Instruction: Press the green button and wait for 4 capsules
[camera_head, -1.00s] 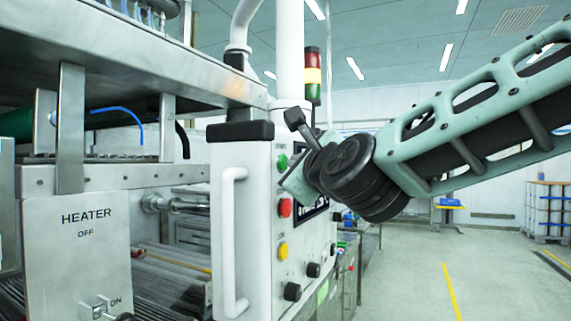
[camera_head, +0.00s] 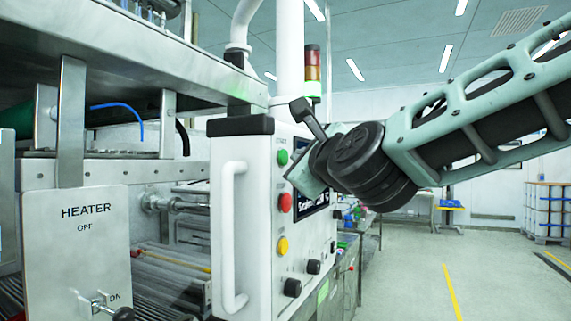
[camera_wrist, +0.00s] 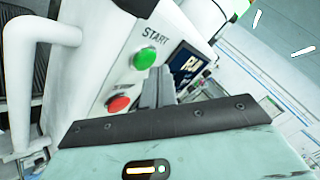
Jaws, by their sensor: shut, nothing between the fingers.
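The green button (camera_head: 283,157) is at the top of the white control panel, and it shows larger under the word START in the wrist view (camera_wrist: 145,58). My gripper (camera_wrist: 160,80) is shut and empty. Its fingers are in front of the panel, just right of and below the green button in the wrist view, with the button's face uncovered. In the head view my wrist hides most of the gripper. The panel's display (camera_wrist: 186,66) is lit, beginning with what looks like "RU", and is partly hidden. No capsules can be made out.
A red button (camera_head: 285,202) and a yellow button (camera_head: 282,246) sit below the green one. A white handle (camera_head: 229,240) stands out at the panel's left. A signal tower (camera_head: 312,75) rises behind, its bottom green section lit. Open floor lies to the right.

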